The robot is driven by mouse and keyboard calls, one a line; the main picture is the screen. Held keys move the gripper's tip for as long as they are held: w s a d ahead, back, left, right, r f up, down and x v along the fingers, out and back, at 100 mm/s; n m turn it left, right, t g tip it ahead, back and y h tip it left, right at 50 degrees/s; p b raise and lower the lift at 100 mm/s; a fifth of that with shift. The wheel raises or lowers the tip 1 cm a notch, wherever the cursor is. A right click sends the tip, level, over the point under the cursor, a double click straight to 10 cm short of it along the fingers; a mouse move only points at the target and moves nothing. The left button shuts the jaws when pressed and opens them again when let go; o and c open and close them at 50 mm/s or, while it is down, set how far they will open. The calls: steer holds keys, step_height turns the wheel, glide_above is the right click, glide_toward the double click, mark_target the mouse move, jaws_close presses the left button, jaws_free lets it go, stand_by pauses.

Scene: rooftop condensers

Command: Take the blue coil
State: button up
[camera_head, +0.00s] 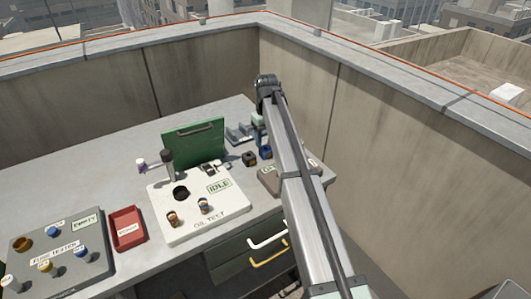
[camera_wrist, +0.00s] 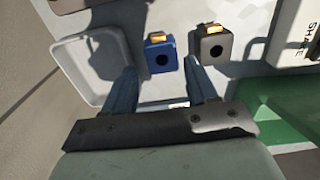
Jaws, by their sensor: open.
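The blue coil (camera_wrist: 160,56), a small block with a dark round hole and a yellow-orange top piece, stands on the pale worktop in the wrist view. My gripper (camera_wrist: 160,66) is open, with one finger on each side of the blue coil in the picture; I cannot tell whether the fingers are level with it. A dark grey coil (camera_wrist: 212,46) of the same form stands just right of it, near the right fingertip. In the head view the blue coil (camera_head: 265,152) shows beside my arm, with the dark coil (camera_head: 249,158) to its left. My arm largely hides my gripper there.
A white tray (camera_wrist: 57,50) lies left of the fingers in the wrist view. A green panel (camera_head: 193,146) stands behind the white oil test unit (camera_head: 225,208). A red tray (camera_head: 127,243) and a grey tester panel (camera_head: 95,260) are at left. The back-left worktop is bare.

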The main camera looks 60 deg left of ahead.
mark_target(266, 148)
steer(key=shift+s+f, duration=0.15)
steer(key=shift+f, duration=2.6)
steer(key=shift+c, duration=0.2)
steer(key=c, duration=0.8)
steer(key=shift+c, duration=0.2)
steer(key=shift+r, duration=0.1)
